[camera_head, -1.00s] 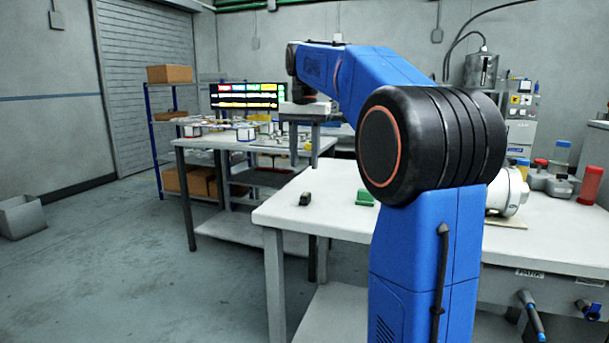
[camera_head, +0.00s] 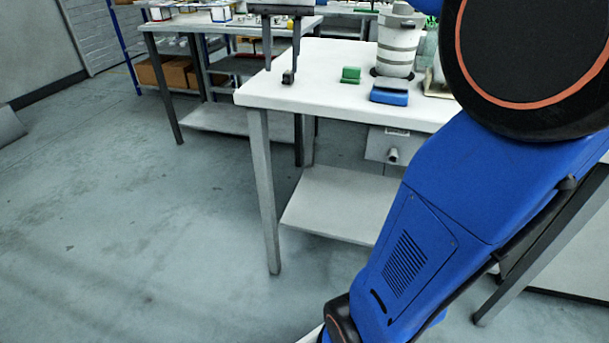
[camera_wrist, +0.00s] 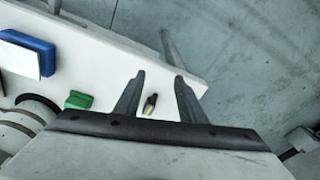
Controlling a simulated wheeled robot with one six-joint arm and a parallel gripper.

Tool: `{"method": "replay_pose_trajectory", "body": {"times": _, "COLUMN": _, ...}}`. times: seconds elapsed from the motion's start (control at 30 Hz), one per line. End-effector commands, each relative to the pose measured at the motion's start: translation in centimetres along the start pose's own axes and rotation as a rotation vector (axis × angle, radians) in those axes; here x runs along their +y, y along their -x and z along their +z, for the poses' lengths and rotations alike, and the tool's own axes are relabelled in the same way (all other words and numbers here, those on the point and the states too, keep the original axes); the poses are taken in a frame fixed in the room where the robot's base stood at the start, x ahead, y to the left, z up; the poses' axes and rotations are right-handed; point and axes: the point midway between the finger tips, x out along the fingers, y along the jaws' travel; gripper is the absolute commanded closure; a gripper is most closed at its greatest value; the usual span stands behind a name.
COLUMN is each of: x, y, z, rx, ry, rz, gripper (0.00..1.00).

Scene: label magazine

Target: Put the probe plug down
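A small dark piece that looks like the probe plug (camera_head: 288,77) lies on the white table near its left edge. In the wrist view the plug (camera_wrist: 149,105), dark with a pale end, shows between my fingers, closer to the left one. My gripper (camera_head: 281,69) hangs over that table edge with its two fingers pointing down and well apart. In the wrist view my gripper (camera_wrist: 160,76) is open, with a visible gap between the plug and the right finger. I see nothing held.
A green block (camera_head: 351,74) stands right of the plug, and a blue box (camera_head: 389,93) is further right. A white-grey ribbed vessel (camera_head: 397,45) stands behind the box. The white table (camera_head: 320,101) is bare around the plug. Another workbench (camera_head: 180,22) stands behind at left.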

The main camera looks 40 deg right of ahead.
Motion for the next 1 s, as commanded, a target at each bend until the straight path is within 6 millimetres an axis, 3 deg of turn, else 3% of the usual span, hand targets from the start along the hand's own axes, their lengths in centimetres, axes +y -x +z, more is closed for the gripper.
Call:
{"method": "replay_pose_trajectory", "body": {"times": 0.03, "x": 0.2, "y": -0.8, "z": 2.0, "rx": 0.015, "ry": 0.037, "rz": -0.009, "gripper": 0.63}}
{"method": "replay_pose_trajectory", "body": {"times": 0.37, "x": 2.2, "y": -8.3, "z": 12.6, "rx": 0.121, "ry": 0.291, "rz": -0.060, "gripper": 0.63}}
{"method": "replay_pose_trajectory", "body": {"times": 0.6, "x": 4.4, "y": -15.2, "z": 19.8, "rx": 0.200, "ry": 0.470, "rz": -0.091, "gripper": 0.63}}
{"method": "replay_pose_trajectory", "body": {"times": 0.8, "x": 5.9, "y": -19.7, "z": 23.6, "rx": 0.250, "ry": 0.573, "rz": -0.107, "gripper": 0.63}}
{"method": "replay_pose_trajectory", "body": {"times": 1.0, "x": 6.4, "y": -21.3, "z": 24.8, "rx": 0.267, "ry": 0.608, "rz": -0.111, "gripper": 0.63}}
